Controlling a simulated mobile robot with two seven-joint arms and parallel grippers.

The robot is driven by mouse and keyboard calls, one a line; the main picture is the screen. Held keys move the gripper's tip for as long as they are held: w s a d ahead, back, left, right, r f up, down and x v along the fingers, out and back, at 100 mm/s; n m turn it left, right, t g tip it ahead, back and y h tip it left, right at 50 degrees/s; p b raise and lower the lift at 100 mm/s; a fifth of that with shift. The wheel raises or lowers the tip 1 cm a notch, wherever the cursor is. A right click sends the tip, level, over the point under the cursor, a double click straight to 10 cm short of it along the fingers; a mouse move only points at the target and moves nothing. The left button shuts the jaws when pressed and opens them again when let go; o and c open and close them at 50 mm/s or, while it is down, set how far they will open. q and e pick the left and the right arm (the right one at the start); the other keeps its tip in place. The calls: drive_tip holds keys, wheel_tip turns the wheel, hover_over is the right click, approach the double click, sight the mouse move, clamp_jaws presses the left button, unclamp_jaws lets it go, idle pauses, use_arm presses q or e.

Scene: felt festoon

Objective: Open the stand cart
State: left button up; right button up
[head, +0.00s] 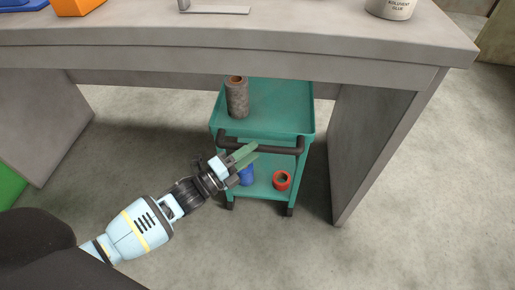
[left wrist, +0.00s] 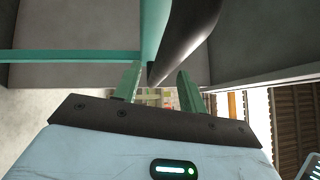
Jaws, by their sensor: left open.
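The stand cart (head: 290,117) is a teal two-tier trolley standing under the grey desk. A dark handle bar (head: 285,151) runs across its near side, and the bar also shows large in the left wrist view (left wrist: 188,35). My left gripper (head: 251,154) is open at the left part of the handle. In the left wrist view its two green fingers (left wrist: 156,85) are apart, with the dark bar and a teal edge of the cart just beyond and between them. I cannot tell whether they touch the bar. My right gripper is not in view.
A grey speckled roll (head: 237,98) stands on the cart's top tier. A blue item (head: 246,176) and a red ring-shaped roll (head: 282,180) are on the lower tier. The desk (head: 300,40) overhangs the cart, with a side panel (head: 375,140) to the right. The floor in front is clear.

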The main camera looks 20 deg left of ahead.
use_arm(q)
drive_tip(key=shift+x, duration=1.45)
clamp_jaws()
